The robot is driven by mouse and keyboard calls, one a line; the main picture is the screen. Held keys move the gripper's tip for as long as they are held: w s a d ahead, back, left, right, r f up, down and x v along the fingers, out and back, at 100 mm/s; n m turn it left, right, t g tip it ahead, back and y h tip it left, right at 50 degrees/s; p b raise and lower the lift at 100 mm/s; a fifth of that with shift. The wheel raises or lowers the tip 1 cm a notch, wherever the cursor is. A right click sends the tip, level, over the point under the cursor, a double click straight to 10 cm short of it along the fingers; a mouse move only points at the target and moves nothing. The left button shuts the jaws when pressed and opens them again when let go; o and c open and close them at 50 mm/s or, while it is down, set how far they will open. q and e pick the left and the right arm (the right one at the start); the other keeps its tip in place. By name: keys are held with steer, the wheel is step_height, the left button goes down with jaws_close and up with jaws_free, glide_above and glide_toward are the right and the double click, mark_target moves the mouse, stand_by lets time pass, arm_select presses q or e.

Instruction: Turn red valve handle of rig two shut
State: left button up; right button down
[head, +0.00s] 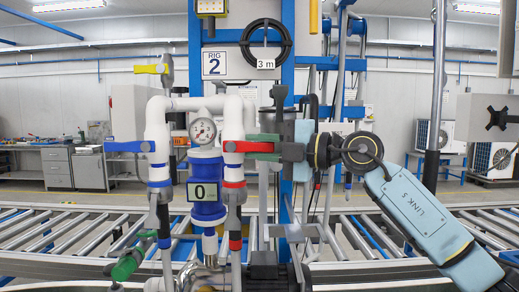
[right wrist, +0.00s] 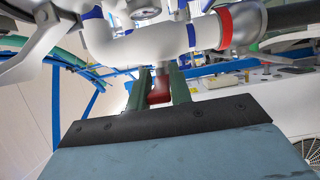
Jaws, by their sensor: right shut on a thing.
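The red valve handle (head: 247,146) of rig two sits on the right vertical white pipe, below the "RIG 2" sign (head: 214,64). It points right, level and crosswise to that pipe. My right gripper (head: 268,147) comes from the right and is shut on the handle's outer part, which its fingers partly hide. In the right wrist view the red handle (right wrist: 160,90) shows between the two green fingers (right wrist: 160,84). My left gripper is not in view.
A blue-handled valve (head: 130,146) and a yellow-handled valve (head: 148,69) are on the left. A pressure gauge (head: 203,131) and a blue meter reading 0 (head: 206,192) stand between the pipes. A green-ended fitting (head: 126,265) is low left. Roller conveyors (head: 60,233) run behind.

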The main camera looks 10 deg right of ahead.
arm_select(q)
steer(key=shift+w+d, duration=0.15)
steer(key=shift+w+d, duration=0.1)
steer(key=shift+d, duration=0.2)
arm_select(e)
steer(key=c, duration=1.3)
jaws_free()
steer(key=shift+o, duration=0.2)
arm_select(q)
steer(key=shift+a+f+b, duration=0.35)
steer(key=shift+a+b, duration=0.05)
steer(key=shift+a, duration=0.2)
arm_select(e)
steer(key=v, duration=1.3)
steer(key=shift+s+d, duration=0.15)
